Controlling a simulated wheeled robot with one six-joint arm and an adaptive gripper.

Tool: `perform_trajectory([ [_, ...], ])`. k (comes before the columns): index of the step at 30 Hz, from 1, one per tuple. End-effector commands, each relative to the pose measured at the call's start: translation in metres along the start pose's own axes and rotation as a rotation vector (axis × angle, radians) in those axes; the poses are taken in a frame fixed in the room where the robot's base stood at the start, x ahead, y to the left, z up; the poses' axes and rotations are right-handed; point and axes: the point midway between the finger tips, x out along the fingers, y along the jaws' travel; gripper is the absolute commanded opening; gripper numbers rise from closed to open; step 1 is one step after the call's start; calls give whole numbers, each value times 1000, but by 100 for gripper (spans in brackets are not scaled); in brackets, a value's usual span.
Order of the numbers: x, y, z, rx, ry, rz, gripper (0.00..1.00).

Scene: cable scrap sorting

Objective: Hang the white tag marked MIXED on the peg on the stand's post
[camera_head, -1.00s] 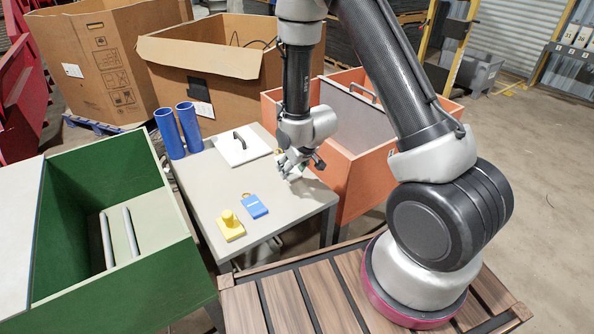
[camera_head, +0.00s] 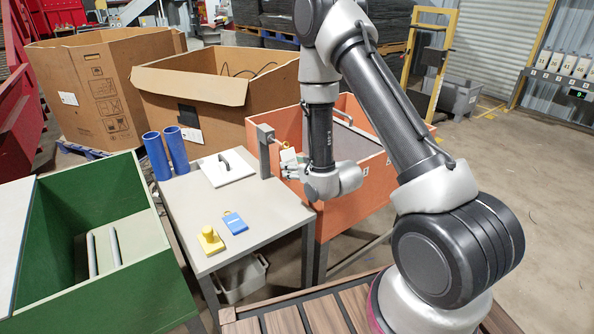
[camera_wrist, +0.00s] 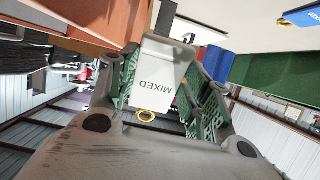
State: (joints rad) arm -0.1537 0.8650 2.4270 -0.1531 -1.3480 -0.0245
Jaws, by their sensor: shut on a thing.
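The white tag (camera_wrist: 160,75) marked MIXED is held between my gripper's green-padded fingers in the wrist view. Its lettering appears upside down, and a yellow ring (camera_wrist: 147,115) shows near one end. In the head view the tag (camera_head: 289,156) is a small pale patch at the fingertips. My gripper (camera_head: 290,168) is shut on it, raised at the right edge of the grey table. The stand's grey post (camera_head: 264,150) rises just left of the gripper. A short peg (camera_head: 279,142) seems to project from its upper part, close to the tag. I cannot tell whether they touch.
An orange bin (camera_head: 350,205) is right, a green bin (camera_head: 110,180) left.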

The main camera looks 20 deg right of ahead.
Motion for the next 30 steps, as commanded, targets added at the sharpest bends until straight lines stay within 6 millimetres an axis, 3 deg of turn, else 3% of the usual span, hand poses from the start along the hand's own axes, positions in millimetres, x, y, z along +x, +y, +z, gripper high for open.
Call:
perform_trajectory([
  [30,65,0,-19,0,0,0,35],
])
